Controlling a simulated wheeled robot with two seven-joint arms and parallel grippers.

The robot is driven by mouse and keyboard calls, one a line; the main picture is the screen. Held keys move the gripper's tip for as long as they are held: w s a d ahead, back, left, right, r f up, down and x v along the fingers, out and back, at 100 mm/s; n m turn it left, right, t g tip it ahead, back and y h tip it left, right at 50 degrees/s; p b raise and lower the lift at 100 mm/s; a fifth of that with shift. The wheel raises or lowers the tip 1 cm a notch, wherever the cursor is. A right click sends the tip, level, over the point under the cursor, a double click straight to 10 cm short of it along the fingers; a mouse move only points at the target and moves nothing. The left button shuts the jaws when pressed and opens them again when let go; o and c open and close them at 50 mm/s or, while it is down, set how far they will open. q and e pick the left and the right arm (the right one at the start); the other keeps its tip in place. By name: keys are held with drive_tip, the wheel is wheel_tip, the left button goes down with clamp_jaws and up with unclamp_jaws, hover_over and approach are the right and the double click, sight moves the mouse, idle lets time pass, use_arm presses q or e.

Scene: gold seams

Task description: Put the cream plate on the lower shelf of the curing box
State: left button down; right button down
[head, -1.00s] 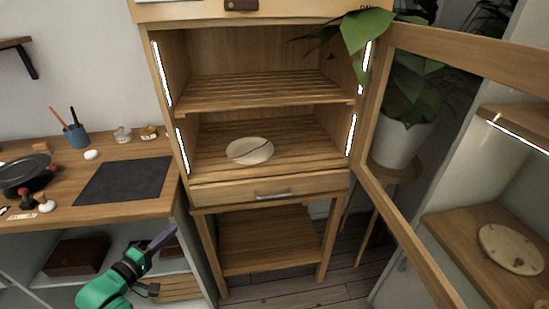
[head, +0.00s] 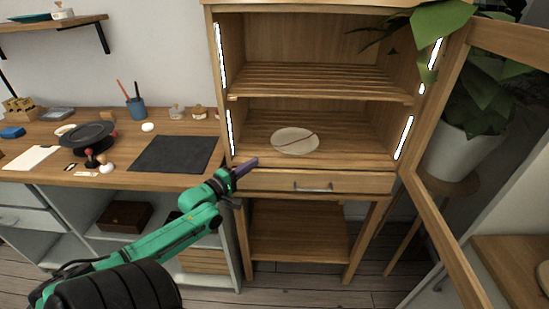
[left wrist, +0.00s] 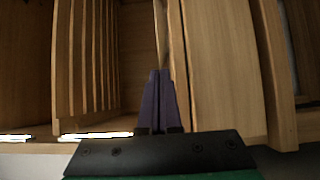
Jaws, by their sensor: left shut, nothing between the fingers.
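The cream plate (head: 295,140), round with a dark reddish seam across it, lies flat on the slatted lower shelf (head: 362,157) of the wooden curing box. My left gripper (head: 247,166) has purple fingers and is shut and empty. It is at the box's front left, left of the plate and apart from it. The left wrist view shows the closed fingers (left wrist: 160,88) pointing into the box, with a slatted shelf (left wrist: 85,60) on the left. I cannot clearly make out the plate there. My right gripper is not in view.
The box's glass door (head: 440,235) stands open at the right. The upper shelf (head: 320,82) is empty. A drawer (head: 318,184) sits below the lower shelf. A potted plant (head: 462,140) stands behind the door. The workbench (head: 105,178) at left holds a dark mat (head: 172,154) and small items.

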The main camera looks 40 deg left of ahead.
sight(283, 160)
use_arm(q)
drive_tip(key=w, duration=0.5)
drive_tip(key=shift+w, duration=0.3)
drive_tip(key=shift+w+d+r+p, duration=0.1)
drive_tip(key=shift+w+d+p, duration=0.25)
drive_tip(key=shift+w+d, duration=0.9)
drive_tip(key=shift+d, duration=0.15)
drive_tip(key=shift+w+d+p, duration=0.45)
drive_tip(key=shift+w+d, duration=0.6)
